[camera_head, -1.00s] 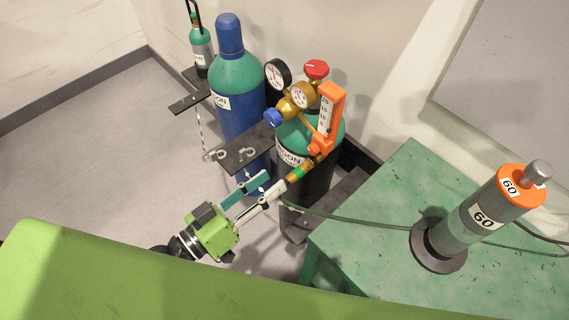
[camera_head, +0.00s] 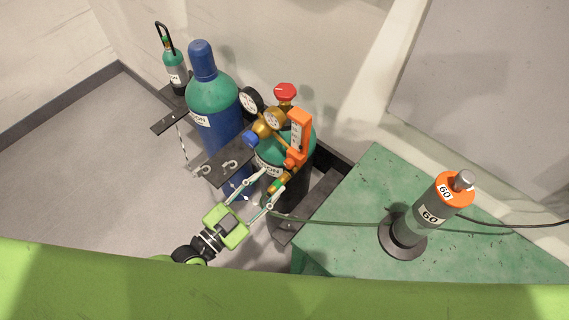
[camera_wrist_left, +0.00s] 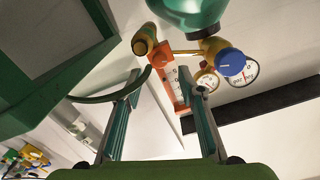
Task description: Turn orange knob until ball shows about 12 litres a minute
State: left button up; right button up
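The orange flowmeter (camera_head: 299,132) stands upright on the brass regulator of the green-topped argon cylinder (camera_head: 268,156). The ball is too small to read. My left gripper (camera_head: 272,180) is open and empty, just below and in front of the flowmeter. In the left wrist view the flowmeter (camera_wrist_left: 177,90) shows between my two spread fingers (camera_wrist_left: 166,80), beyond their tips. My right gripper is not in view.
Dial gauges (camera_head: 251,101), a red valve handwheel (camera_head: 286,92) and a blue knob (camera_head: 250,138) crowd the regulator. A blue cylinder (camera_head: 222,130) stands to the left. A green hose (camera_head: 335,221) crosses the green table (camera_head: 350,250), which bears a grey cylinder (camera_head: 425,215).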

aim_at(287, 166)
pick_arm(q)
jog(key=p+x, duration=0.1)
jog(key=x, duration=0.6)
grip_shut()
